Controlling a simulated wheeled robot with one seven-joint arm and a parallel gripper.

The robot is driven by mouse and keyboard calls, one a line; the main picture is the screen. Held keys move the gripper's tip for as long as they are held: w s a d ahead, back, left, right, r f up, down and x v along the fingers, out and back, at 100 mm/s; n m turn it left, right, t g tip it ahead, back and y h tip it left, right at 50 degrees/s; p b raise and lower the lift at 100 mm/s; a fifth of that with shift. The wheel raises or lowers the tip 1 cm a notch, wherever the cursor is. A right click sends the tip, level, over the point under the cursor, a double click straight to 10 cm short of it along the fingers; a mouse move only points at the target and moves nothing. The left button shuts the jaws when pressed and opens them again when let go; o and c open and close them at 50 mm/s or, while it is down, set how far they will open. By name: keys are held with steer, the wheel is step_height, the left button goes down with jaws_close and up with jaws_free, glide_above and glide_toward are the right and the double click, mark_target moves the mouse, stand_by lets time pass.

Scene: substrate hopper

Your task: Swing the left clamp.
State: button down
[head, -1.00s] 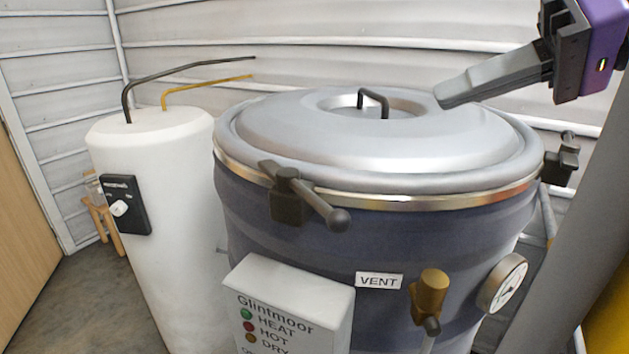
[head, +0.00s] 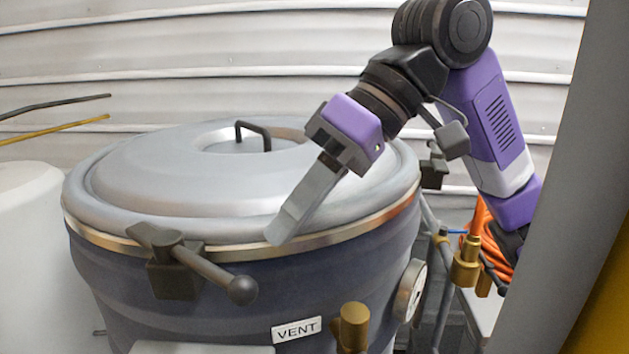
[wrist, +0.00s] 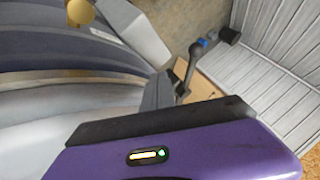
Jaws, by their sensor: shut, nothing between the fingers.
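The left clamp (head: 172,262) is a dark block on the vessel's rim band. Its lever ends in a round ball knob (head: 241,290) that points to the right and toward the camera. My gripper (head: 280,234) is shut and empty, its fingers slanting down to the left over the lid's front edge. Its tips are to the right of the clamp and above the knob, with a visible gap.
The domed lid (head: 180,175) has a bent handle (head: 253,136) on top. Another clamp (head: 433,170) sits at the right rim. Below are a VENT label (head: 297,330), a brass valve (head: 352,328) and a gauge (head: 411,290). A white tank (head: 28,255) stands at left.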

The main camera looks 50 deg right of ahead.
mark_target(181, 253)
steer(key=shift+w+a+f+p, duration=0.1)
steer(key=shift+a+f+p, duration=0.1)
steer(key=shift+a, duration=0.65)
steer(key=shift+s+a+f+p, duration=0.1)
steer(key=shift+a+p, duration=0.05)
steer(key=shift+a, duration=0.65)
steer(key=shift+w+a+f+p, duration=0.1)
steer(key=shift+a+p, duration=0.1)
steer(key=shift+a, duration=0.65)
steer(key=shift+a, duration=0.1)
